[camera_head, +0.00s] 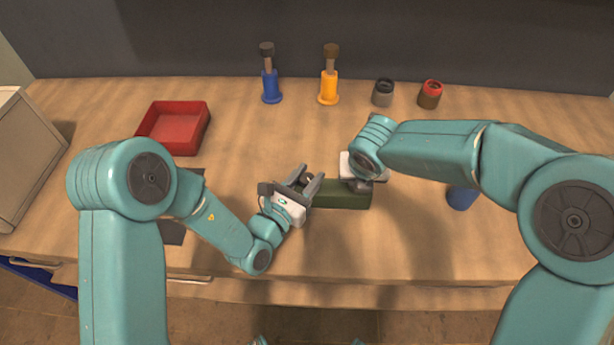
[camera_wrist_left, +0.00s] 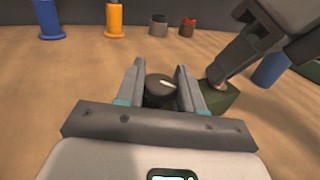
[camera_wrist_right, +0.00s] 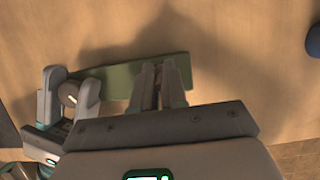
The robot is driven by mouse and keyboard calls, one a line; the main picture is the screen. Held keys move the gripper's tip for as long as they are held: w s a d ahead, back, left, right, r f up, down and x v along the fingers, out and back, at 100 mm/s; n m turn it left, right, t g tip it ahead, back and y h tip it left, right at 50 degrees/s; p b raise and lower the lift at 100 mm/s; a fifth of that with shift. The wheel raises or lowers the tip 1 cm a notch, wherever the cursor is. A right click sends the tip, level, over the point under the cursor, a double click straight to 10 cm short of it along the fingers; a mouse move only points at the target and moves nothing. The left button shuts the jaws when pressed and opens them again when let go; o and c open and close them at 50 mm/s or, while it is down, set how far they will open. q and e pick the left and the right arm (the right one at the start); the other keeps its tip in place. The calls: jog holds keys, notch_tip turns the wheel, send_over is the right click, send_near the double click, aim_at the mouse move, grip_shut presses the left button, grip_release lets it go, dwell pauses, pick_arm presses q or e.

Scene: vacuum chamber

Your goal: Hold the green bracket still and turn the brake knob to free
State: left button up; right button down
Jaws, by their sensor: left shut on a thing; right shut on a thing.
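The green bracket (camera_head: 342,197) lies on the table as a long block, and it also shows in the right wrist view (camera_wrist_right: 118,82). The dark round brake knob (camera_wrist_left: 160,88) has a pale pointer line and sits at the bracket's left end. My left gripper (camera_head: 309,180) is shut on the knob, one finger on each side. The knob shows between those fingers in the right wrist view (camera_wrist_right: 69,95). My right gripper (camera_wrist_right: 158,84) is shut on the bracket from above, toward its other end. The gripped part is mostly hidden by the fingers.
A red tray (camera_head: 174,128) is at the back left. A blue post (camera_head: 271,86), an orange post (camera_head: 329,88), a grey cup (camera_head: 383,94) and a red-topped cup (camera_head: 430,95) stand along the back. A blue cylinder (camera_head: 461,197) is right of the bracket, partly behind my right arm.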

aim_at(303, 184)
pick_arm(q)
jog(key=o, duration=1)
jog(key=shift+r, duration=0.1)
jog(key=shift+c, duration=0.2)
jog(key=v, duration=0.7)
jog(key=shift+s+a, duration=0.15)
jog(key=shift+s, duration=0.1)
